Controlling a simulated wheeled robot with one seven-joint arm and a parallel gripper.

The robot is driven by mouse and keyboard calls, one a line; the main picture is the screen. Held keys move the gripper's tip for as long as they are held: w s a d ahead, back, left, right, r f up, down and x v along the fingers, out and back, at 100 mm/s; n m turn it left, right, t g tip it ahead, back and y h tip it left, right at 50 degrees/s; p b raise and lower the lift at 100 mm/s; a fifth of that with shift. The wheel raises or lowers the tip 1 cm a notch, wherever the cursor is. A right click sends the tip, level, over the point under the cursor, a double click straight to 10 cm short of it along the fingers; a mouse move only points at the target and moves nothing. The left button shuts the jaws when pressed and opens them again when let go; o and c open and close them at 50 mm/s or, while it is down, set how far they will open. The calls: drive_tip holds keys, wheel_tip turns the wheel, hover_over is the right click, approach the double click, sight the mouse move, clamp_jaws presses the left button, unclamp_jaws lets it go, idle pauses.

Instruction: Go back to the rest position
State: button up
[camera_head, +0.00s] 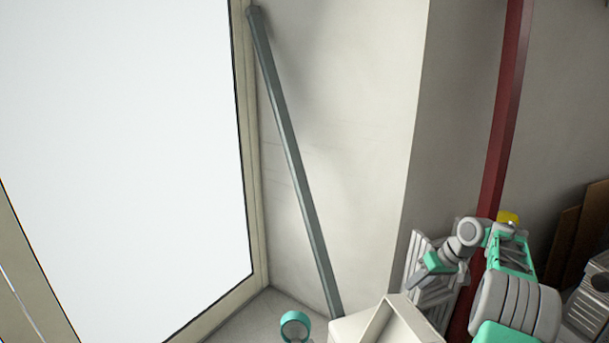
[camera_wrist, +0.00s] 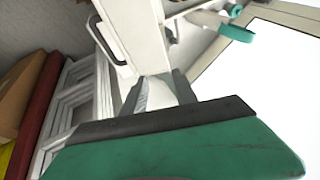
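My gripper (camera_wrist: 157,82) shows in the wrist view, with two dark fingers apart and no object seen held between them. Its green and black body fills the bottom of that view. In the head view my white and green arm (camera_head: 515,300) is folded at the lower right, in front of a red post. The fingers cannot be made out in the head view.
A grey pole (camera_head: 290,150) leans against the pale wall beside a bright framed panel (camera_head: 120,150). The red post (camera_head: 505,110) stands close behind my arm; it also shows in the wrist view (camera_wrist: 42,115). Brown boards (camera_head: 580,230) lean at the right.

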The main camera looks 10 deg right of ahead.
drive_tip(key=s+a+r+h+p, duration=0.1)
drive_tip(key=s+a+r, duration=0.3)
drive_tip(key=a+r, duration=0.45)
drive_tip(key=s+a+r+h+p, duration=0.1)
drive_tip(key=s+a+r, duration=0.3)
drive_tip(key=a, duration=0.7)
drive_tip(key=s+a+h+p, duration=0.1)
drive_tip(key=s+a, duration=0.3)
drive_tip(key=s, duration=0.5)
drive_tip(key=s+a+m, duration=0.1)
drive_tip(key=s+a, duration=0.2)
drive_tip(key=s, duration=0.7)
drive_tip(key=shift+a+h+p, duration=0.35)
drive_tip(key=shift+h, duration=0.05)
drive_tip(key=shift+s+f, duration=0.1)
